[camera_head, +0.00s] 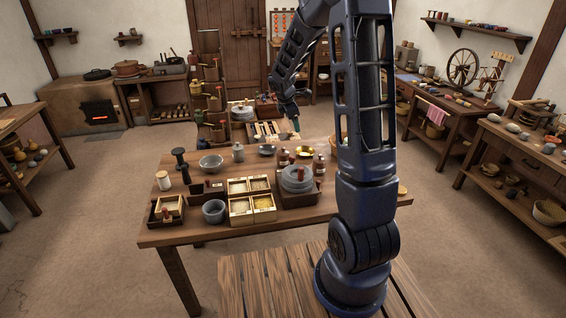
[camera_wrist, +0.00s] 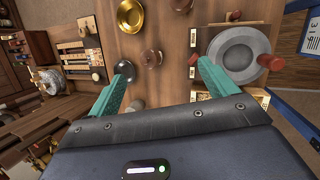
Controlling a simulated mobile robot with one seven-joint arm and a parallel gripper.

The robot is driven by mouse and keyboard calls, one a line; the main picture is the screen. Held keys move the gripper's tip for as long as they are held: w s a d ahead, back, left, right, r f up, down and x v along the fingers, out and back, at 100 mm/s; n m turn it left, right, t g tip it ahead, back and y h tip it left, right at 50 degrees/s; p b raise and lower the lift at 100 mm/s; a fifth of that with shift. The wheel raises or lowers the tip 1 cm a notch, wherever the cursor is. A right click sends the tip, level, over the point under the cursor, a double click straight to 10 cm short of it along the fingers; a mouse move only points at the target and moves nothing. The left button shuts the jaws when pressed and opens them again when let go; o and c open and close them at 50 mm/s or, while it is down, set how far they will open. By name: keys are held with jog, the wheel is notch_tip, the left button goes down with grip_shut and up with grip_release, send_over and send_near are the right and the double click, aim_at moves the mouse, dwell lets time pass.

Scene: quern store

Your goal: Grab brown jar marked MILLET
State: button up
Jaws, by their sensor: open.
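Small brown jars stand at the back of the middle table (camera_head: 215,231), including one left of the quern's back (camera_head: 283,158) and one farther right (camera_head: 319,166). Their labels are too small to read, so I cannot tell which is marked MILLET. In the wrist view, a round brown jar (camera_wrist: 151,59) appears between the fingertips, seen from above; another brown jar (camera_wrist: 181,5) is at the top edge. My gripper (camera_wrist: 160,66) is open with teal fingers and nothing held. In the head view it (camera_head: 296,124) hangs above the table's back part.
A grey stone quern (camera_head: 297,180) with a red handle stands in front of the jars. A brass bowl (camera_head: 305,152), a grey bowl (camera_head: 211,162) and grain boxes (camera_head: 240,207) crowd the table. Side benches stand left and right, with open floor between.

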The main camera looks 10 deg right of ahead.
aim_at(282, 153)
jog(key=shift+w+a+f+n, duration=0.2)
jog(key=shift+w+f+n, duration=1.45)
jog(key=shift+f, duration=2.6)
jog(key=shift+w+a+f+n, duration=0.2)
jog(key=shift+w+f+n, duration=0.6)
jog(key=shift+w+f, duration=2.5)
jog(key=shift+w+a+f+n, duration=0.2)
jog(key=shift+w+f+n, duration=0.95)
jog(key=shift+f, duration=4.1)
jog(key=shift+s, duration=0.15)
jog(key=shift+c, duration=0.3)
jog(key=c, duration=1.1)
jog(key=shift+c, duration=0.8)
jog(key=shift+r, duration=0.15)
